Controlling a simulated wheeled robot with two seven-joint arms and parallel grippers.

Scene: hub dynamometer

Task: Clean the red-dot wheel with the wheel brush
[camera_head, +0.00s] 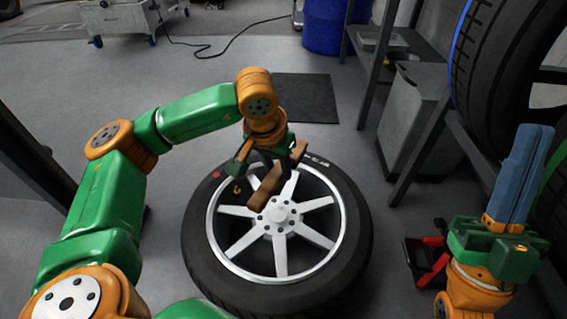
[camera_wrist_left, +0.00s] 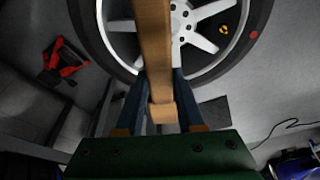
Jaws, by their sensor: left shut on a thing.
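The wheel with a silver several-spoked rim and black tyre (camera_head: 358,245) lies flat in the middle of the head view. A red dot (camera_head: 216,175) is on its tyre at the upper left and also shows in the left wrist view (camera_wrist_left: 254,35). My left gripper (camera_head: 272,163) is above the wheel, shut on the brown wheel brush (camera_head: 265,188). The brush extends over the spokes, and I cannot tell whether it touches them. In the left wrist view the brush (camera_wrist_left: 154,45) lies between the blue fingers. My right gripper (camera_head: 522,165) is at the right, fingers pointing up, together and empty.
A yellow-orange mark (camera_head: 237,189) shows on the wheel near the red dot. A red and black item (camera_head: 430,258) lies on the floor at right. A grey cabinet (camera_head: 410,120), shelf frame and large upright tyre (camera_head: 490,60) stand at right.

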